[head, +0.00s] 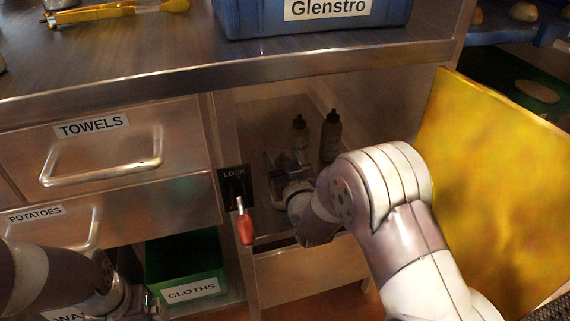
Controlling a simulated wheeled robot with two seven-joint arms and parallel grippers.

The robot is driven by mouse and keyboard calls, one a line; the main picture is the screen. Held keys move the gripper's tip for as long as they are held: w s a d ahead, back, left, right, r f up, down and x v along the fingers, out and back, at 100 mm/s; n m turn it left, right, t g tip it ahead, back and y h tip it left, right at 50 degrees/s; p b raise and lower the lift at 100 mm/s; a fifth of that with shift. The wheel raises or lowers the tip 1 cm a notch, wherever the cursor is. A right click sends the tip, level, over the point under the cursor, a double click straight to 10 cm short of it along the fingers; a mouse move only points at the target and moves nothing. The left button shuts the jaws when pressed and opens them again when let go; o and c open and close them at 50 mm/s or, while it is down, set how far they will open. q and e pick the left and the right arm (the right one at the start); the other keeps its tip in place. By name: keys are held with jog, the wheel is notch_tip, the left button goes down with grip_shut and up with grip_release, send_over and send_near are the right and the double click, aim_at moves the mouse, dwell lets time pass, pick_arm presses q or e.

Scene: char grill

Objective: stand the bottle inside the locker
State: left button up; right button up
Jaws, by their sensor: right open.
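The locker (256,114) is an open metal compartment under the counter, with a "LOCK" plate (234,185) on its left post. My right gripper (280,165) is open inside the locker, in front of and left of the paler bottle's lower part. The bottles' bases are hidden by my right arm, and I cannot tell whether a finger touches the paler bottle. My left gripper (140,305) is low at the bottom edge, its fingers unclear.
The yellow door (490,170) stands swung open at the right. A red-tipped lever (244,225) sticks out from the lock plate. Drawers marked TOWELS (100,150) and POTATOES (50,230) are at left, above a green CLOTHS bin (185,258). A blue crate (310,22) stands on the counter.

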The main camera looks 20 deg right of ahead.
jog(key=s+d+f+g+p, duration=0.1)
jog(key=s+f+g, duration=0.1)
jog(key=s+g, duration=0.6)
jog(key=s+d+f+g+p, duration=0.1)
jog(key=s+g, duration=0.7)
jog(key=s, duration=1)
notch_tip(320, 180, down, 2)
jog(key=shift+s+f+g+h+p, duration=0.15)
jog(key=shift+g+h+p, duration=0.15)
jog(key=shift+p, duration=0.45)
